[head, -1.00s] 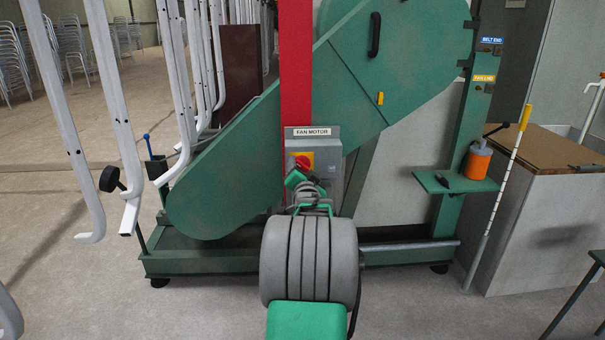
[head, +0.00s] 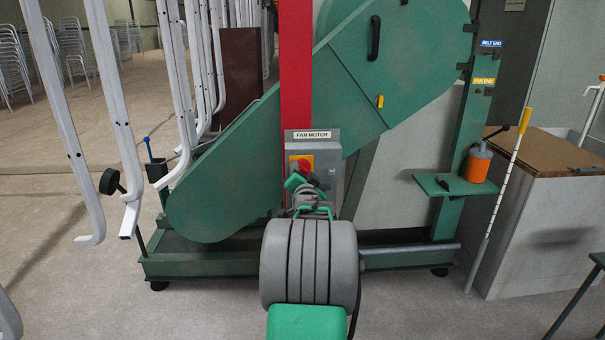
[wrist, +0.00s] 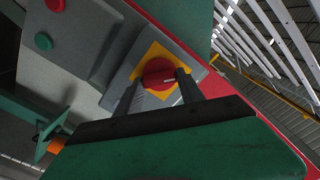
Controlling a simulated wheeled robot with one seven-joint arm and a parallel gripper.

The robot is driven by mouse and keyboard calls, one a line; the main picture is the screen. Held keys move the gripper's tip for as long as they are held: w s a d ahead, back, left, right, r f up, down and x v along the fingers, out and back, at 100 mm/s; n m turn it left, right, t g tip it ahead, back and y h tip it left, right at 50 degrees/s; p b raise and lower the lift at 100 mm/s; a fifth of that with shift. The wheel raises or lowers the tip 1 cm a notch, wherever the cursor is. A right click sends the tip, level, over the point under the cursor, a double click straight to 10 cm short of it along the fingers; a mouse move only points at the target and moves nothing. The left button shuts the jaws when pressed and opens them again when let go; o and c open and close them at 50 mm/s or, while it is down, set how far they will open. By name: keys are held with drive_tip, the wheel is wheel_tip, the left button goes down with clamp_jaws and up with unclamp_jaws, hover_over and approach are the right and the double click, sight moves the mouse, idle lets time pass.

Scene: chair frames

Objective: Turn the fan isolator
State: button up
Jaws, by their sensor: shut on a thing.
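The fan isolator is a red rotary knob (head: 304,166) on a yellow plate, on a grey box (head: 328,160) labelled FAN MOTOR (head: 312,135). In the wrist view the red knob (wrist: 157,73) sits on its yellow plate (wrist: 153,53), with a pale mark on its face. My gripper (wrist: 160,84) has its two dark fingers at either side of the knob, shut on it. In the head view my gripper (head: 298,181) is at the front of the box, and my arm hides the lower part of the box.
Green and red push buttons (wrist: 44,41) show on a grey surface in the wrist view. A green belt guard (head: 225,180) and red post (head: 295,60) stand behind. White bent tubes (head: 120,110) hang at left. A shelf (head: 455,185) with an orange pot (head: 475,165) is at right.

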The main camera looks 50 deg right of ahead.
drive_tip(key=shift+f+n+b, duration=0.15)
drive_tip(key=shift+n+b, duration=0.15)
drive_tip(key=shift+b, duration=0.1)
drive_tip(key=n+b, duration=0.2)
drive_tip(key=shift+f+n, duration=0.1)
drive_tip(key=shift+n, duration=0.2)
drive_tip(key=n+b, duration=0.3)
drive_tip(key=shift+n, duration=0.3)
drive_tip(key=shift+r+n+b, duration=0.2)
drive_tip(key=shift+n+b, duration=0.15)
drive_tip(key=shift+n, duration=0.25)
drive_tip(key=o, duration=1.4)
drive_tip(key=shift+c, duration=0.2)
